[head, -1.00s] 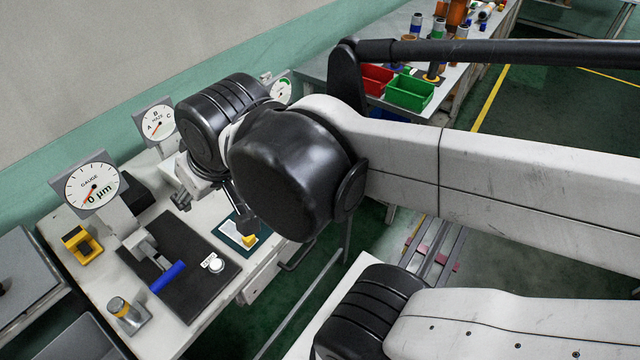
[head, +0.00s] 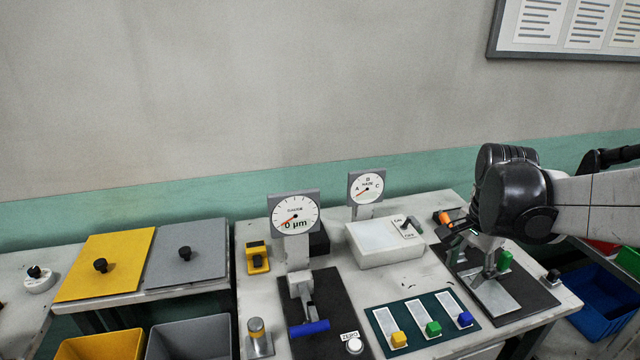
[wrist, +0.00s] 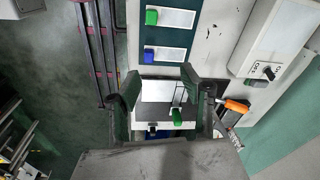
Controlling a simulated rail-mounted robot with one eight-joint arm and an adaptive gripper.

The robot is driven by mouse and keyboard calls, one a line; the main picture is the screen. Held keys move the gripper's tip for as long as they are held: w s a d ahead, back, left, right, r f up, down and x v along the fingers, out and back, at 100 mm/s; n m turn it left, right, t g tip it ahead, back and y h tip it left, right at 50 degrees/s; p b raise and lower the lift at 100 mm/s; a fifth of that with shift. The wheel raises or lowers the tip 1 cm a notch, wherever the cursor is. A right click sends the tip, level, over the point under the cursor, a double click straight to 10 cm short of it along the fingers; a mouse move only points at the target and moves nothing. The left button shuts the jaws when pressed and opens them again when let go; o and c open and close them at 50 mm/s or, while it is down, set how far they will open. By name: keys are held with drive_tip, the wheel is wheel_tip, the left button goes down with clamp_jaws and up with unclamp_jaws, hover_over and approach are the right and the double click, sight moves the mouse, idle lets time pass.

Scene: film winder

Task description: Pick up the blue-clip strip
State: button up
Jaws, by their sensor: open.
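The blue-clip strip (head: 449,304) is a pale strip with a blue clip (head: 465,319) at its front end. It lies rightmost of three strips on a dark green mat (head: 409,340). It also shows in the wrist view (wrist: 174,54), with its blue clip (wrist: 149,54), just beyond my fingertips. My gripper (wrist: 162,80) is open, with nothing seen held between its fingers.
Yellow-clip (head: 398,339) and green-clip (head: 433,328) strips lie left of the blue one. A white box with a switch (head: 384,242) stands behind the mat. A gauge (head: 295,214) stands left. An orange-handled tool (wrist: 237,105) is close to my gripper's right side.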

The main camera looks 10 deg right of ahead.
sight(467, 315)
drive_tip(key=d+f+m, duration=0.1)
drive_tip(key=f, duration=0.4)
drive_tip(key=d+f+m+b, duration=0.1)
drive_tip(key=d+f, duration=0.1)
drive_tip(key=f, duration=0.4)
drive_tip(key=d+f+m+g+b, duration=0.1)
drive_tip(key=d+f, duration=0.1)
drive_tip(key=f, duration=0.4)
drive_tip(key=shift+s+d+f+y, duration=0.1)
drive_tip(key=shift+s+y, duration=0.1)
drive_tip(key=shift+y, duration=0.1)
drive_tip(key=c, duration=1)
